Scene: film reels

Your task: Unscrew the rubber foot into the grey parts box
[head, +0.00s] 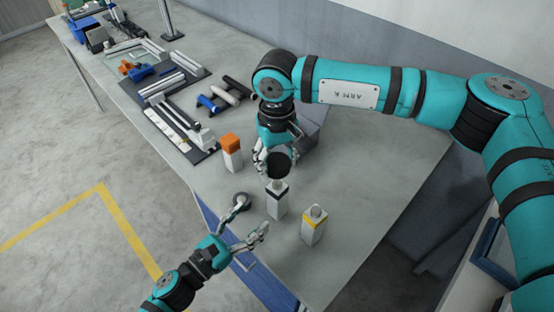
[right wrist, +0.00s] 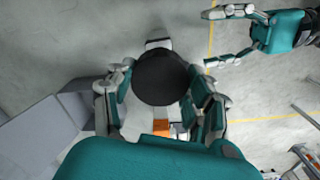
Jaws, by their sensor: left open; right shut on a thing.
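My right gripper (head: 277,158) is shut on a round black piece, which looks like the rubber foot (head: 279,166). The rubber foot also fills the middle of the right wrist view (right wrist: 162,77), with fingers on both sides. A white post with a black band (head: 277,203) stands just below it in the head view; I cannot tell whether they touch. The grey parts box (head: 312,120) appears to be behind my right gripper, partly hidden; grey walls show at left in the right wrist view (right wrist: 48,130). My left gripper (head: 252,217) is open and empty near the table's front edge.
A white post with an orange top (head: 231,152) stands left of my right gripper. A yellow-banded post (head: 314,226) stands to the right. Black and blue rollers (head: 222,95) and trays with rails (head: 180,128) lie farther back. The table's right part is clear.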

